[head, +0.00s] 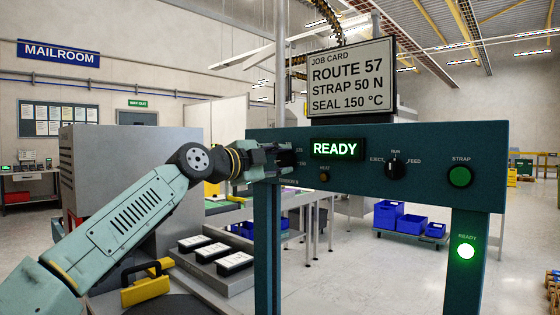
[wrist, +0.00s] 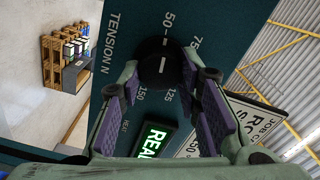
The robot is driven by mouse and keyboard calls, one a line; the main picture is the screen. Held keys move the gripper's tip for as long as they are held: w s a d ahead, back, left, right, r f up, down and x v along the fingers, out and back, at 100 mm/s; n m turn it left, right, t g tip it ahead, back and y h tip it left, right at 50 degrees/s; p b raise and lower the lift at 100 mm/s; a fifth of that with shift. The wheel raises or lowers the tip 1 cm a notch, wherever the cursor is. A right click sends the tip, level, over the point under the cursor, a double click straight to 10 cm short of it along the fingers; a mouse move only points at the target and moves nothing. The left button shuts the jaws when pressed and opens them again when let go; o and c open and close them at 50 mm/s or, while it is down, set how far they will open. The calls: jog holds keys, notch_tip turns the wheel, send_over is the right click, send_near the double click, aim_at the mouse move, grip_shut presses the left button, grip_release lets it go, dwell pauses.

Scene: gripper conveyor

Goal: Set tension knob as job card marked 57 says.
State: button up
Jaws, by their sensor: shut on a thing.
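The job card (head: 350,82) above the panel reads "ROUTE 57, STRAP 50 N, SEAL 150 °C"; part of it shows in the wrist view (wrist: 252,128). The tension knob (wrist: 158,72) is a dark round knob beside the "TENSION N" lettering, with 50, 75, 125 and 150 legible around it. A white line on the knob appears to point towards the 50 mark. My gripper (head: 284,157) is at the panel's left end, hiding the knob in the head view. In the wrist view my gripper (wrist: 160,64) has a finger on each side of the knob, shut on it.
A READY lamp (head: 466,251) glows below. Card trays (head: 234,262) lie left of the post.

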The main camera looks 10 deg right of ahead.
jog(key=shift+n, duration=0.3)
jog(key=o, duration=1.1)
jog(key=shift+o, duration=0.2)
jog(key=v, duration=1.2)
